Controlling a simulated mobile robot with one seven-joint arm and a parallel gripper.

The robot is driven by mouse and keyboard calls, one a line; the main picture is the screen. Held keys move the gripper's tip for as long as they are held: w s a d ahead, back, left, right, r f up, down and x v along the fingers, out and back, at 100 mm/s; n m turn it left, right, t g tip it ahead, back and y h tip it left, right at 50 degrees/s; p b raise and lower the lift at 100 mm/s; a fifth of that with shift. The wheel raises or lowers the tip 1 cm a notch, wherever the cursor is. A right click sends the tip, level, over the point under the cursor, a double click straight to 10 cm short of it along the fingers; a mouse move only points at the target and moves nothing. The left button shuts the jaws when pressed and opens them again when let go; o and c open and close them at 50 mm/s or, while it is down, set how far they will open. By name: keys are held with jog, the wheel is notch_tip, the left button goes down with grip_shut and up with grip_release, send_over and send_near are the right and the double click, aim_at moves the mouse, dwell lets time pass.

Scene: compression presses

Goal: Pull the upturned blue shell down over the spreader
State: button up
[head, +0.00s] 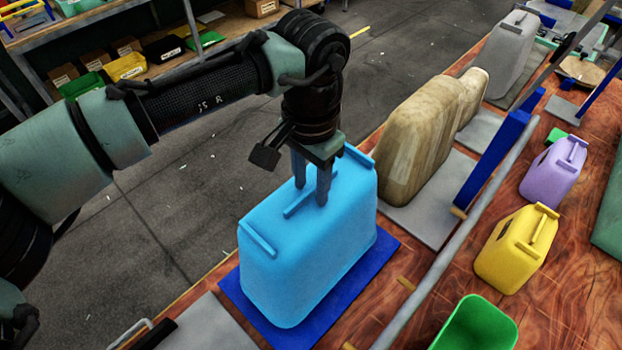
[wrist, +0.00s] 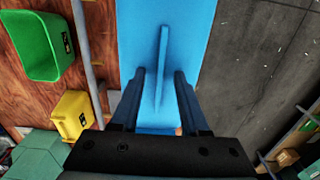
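The blue shell (head: 310,255) stands upturned over a dark blue plate (head: 383,258) in the head view, its lower edge at or very near the plate. Its closed top carries raised ribs. No spreader shows under it; anything inside the shell is hidden. My gripper (head: 311,192) is above the shell's top, pointing down, with its fingers apart. In the wrist view my gripper (wrist: 157,80) has one finger on each side of the shell's middle rib (wrist: 163,55). Gaps show between the rib and both fingers.
A wooden form (head: 425,150) stands on a grey plate behind the shell. A blue post (head: 493,158) and a long grey rail (head: 450,250) run along the right. Yellow (head: 517,250) and purple (head: 553,172) containers and a green bin (head: 477,328) stand beyond the rail.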

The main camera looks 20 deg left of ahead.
notch_tip(320, 180, up, 13)
jog(key=b, duration=0.2)
dwell(0.4)
dwell(0.3)
jog(key=shift+d, duration=0.1)
